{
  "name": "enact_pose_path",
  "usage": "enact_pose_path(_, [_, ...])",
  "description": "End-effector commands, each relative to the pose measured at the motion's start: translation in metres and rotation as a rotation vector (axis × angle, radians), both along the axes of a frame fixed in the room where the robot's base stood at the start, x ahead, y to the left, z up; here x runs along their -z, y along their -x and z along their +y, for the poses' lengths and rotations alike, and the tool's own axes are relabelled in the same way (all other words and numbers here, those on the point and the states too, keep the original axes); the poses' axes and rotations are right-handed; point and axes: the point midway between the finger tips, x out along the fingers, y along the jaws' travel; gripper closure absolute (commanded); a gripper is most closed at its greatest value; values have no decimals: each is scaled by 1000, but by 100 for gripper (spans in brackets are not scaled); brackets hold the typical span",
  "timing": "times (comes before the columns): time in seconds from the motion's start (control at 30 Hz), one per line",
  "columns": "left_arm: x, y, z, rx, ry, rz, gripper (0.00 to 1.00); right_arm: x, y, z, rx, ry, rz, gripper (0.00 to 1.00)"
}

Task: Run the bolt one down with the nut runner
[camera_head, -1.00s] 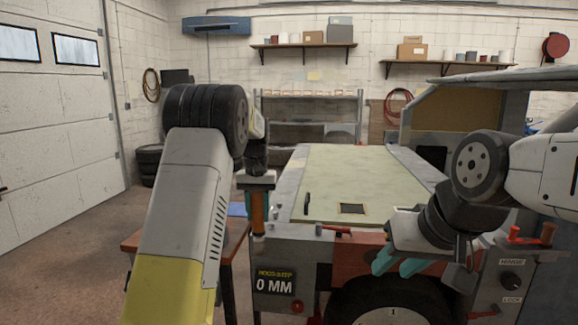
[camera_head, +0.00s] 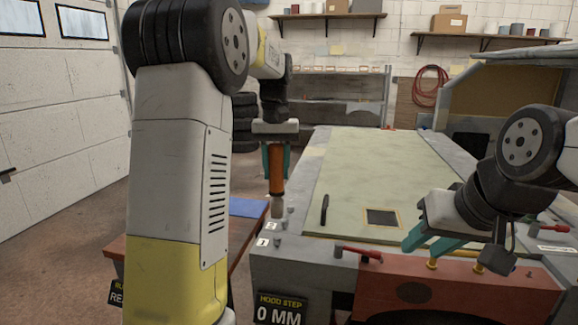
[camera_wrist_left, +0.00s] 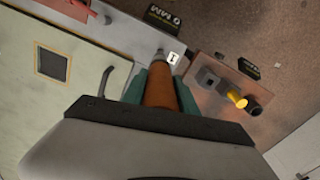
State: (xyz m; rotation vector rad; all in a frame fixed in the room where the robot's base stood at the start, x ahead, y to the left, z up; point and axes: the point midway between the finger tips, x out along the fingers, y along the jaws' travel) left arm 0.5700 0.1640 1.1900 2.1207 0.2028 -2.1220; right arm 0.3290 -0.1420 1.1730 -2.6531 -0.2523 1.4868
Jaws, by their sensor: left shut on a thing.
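My left gripper (camera_head: 276,165) is shut on the nut runner (camera_head: 276,182), which has an orange body and a grey socket end pointing down. The nut runner also shows in the left wrist view (camera_wrist_left: 160,88). Its tip is over the left edge of the bench front, near the white tags marked 1 (camera_head: 262,242) and 2 (camera_head: 271,226). Bolt one (camera_head: 279,239) is a small grey head beside tag 1. The socket looks above and apart from it; the exact gap is unclear. My right gripper (camera_head: 420,250) has teal fingers apart, empty, over the bench's front right.
A pale green hood panel (camera_head: 360,180) with a black handle (camera_head: 324,209) lies behind. A red lever (camera_head: 358,252) and a HOOD STEP display (camera_head: 279,311) reading 0 MM are at the front.

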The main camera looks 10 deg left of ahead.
Motion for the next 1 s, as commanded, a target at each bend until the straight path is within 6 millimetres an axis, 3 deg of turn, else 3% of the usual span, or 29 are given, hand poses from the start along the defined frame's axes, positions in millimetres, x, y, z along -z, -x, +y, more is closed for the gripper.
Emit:
enact_pose_path(0.37, [2, 1, 0, 0, 0, -1, 100, 0, 0, 0, 0, 0, 0, 64])
enact_pose_path(1.0, [55, 1, 0, 0, 0, -1, 100, 0, 0, 0, 0, 0, 0, 64])
